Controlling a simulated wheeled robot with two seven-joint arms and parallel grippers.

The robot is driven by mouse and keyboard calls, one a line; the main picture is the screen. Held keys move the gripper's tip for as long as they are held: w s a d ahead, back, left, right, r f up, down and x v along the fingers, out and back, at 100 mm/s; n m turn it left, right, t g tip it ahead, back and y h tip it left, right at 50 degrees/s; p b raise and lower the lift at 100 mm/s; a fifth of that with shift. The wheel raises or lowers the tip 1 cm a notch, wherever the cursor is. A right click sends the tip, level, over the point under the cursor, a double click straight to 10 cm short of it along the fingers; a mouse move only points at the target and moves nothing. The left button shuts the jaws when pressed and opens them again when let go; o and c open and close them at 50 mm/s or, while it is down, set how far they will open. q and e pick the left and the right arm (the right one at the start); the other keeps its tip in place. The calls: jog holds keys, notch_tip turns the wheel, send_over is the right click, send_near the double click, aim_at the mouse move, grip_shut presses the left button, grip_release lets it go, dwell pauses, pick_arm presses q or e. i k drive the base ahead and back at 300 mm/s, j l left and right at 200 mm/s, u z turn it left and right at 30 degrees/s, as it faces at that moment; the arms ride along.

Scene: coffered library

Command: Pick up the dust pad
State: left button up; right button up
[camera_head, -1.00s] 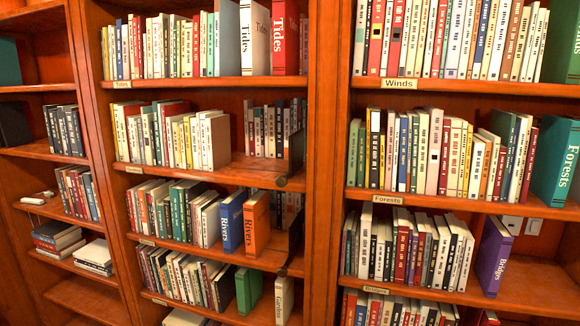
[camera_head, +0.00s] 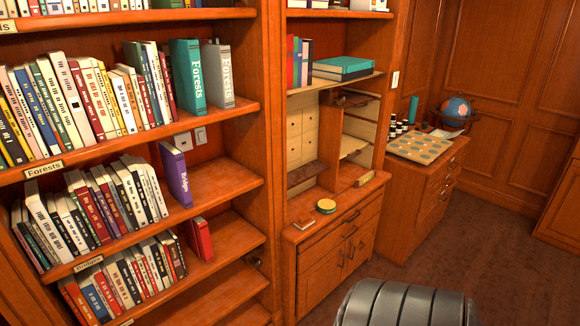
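I cannot tell for sure which thing is the dust pad. A small round thing with a yellow-green top (camera_head: 326,206) lies on the ledge of the wooden cabinet (camera_head: 340,262), right of the bookshelf. A small flat brown block (camera_head: 305,222) lies on the same ledge, to its left and apart from it. Neither of my grippers is in view, so their hold and distance to these things do not show.
A tall bookshelf (camera_head: 225,180) with rows of books fills the left. Farther right, a low drawer cabinet (camera_head: 425,175) holds a tray of discs (camera_head: 418,147), dark bottles and a globe (camera_head: 457,109). A grey ribbed rounded shape (camera_head: 405,305) stands at the bottom. Brown carpet (camera_head: 490,230) is clear at right.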

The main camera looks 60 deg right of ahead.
aim_at(306, 221)
jog(key=z, duration=2.05)
jog(key=u, duration=2.2)
jog(key=z, duration=2.2)
